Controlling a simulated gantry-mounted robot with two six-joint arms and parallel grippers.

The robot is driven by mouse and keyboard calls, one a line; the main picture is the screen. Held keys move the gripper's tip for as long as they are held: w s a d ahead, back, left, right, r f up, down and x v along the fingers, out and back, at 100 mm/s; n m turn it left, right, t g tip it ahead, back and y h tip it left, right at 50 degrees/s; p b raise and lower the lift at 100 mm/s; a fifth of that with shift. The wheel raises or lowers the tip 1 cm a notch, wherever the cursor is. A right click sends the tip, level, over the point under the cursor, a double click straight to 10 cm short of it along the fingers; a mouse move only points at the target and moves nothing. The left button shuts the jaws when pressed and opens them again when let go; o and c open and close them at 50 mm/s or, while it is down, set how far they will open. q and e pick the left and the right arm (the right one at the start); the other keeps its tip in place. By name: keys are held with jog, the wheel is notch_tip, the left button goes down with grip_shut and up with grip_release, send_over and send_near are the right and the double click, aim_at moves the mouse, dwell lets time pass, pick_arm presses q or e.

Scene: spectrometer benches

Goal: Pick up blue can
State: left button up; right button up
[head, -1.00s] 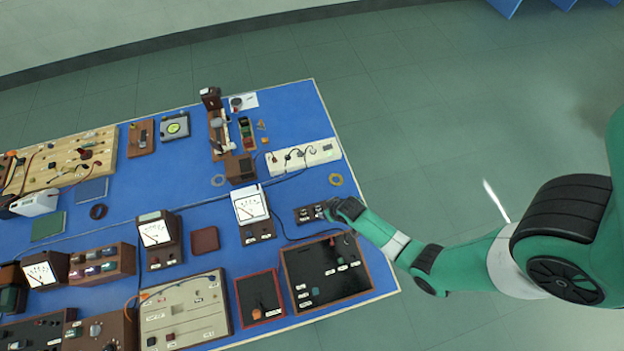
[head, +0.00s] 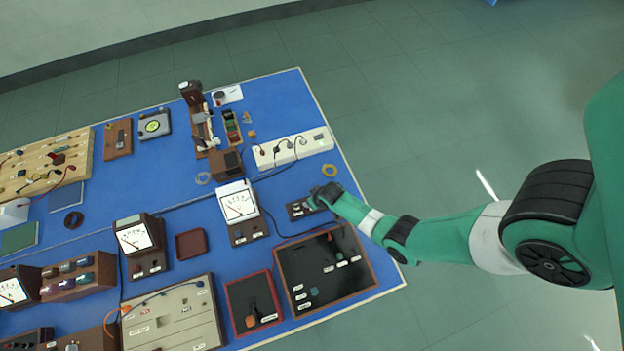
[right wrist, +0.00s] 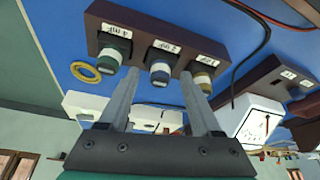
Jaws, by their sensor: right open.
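A dark holder (right wrist: 135,20) with three labelled cans fills the top of the right wrist view. The blue can (right wrist: 160,72) with a pale band is the middle one. A dark green can (right wrist: 114,50) is left of it and a brownish-yellow can (right wrist: 205,75) right of it. My right gripper (right wrist: 159,78) is open, its two fingertips on either side of the blue can; I cannot tell whether they touch it. In the head view my right gripper (head: 318,196) is at the holder (head: 299,208) and hides the cans. My left gripper is not in view.
A white meter (head: 238,203) stands left of the holder, a white power strip (head: 292,147) behind it and a yellow ring (head: 329,171) beyond. A black panel (head: 325,270) lies in front. The blue bench's right edge is close, with open floor past it.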

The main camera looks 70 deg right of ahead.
jog(key=shift+f, duration=0.25)
jog(key=shift+w, duration=0.1)
grip_shut()
jog(key=shift+r+p, duration=0.4)
jog(key=shift+r, duration=0.2)
jog(key=r, duration=0.1)
jog(key=r+p, duration=0.1)
jog(key=r, duration=0.1)
jog(key=shift+s+p, duration=0.25)
jog(key=shift+p, duration=0.15)
jog(key=s+a+r+p, duration=0.3)
jog(key=s+r+p, duration=0.7)
jog(key=s+r, duration=0.2)
jog(key=shift+s+a, duration=0.3)
jog(key=shift+s, duration=0.2)
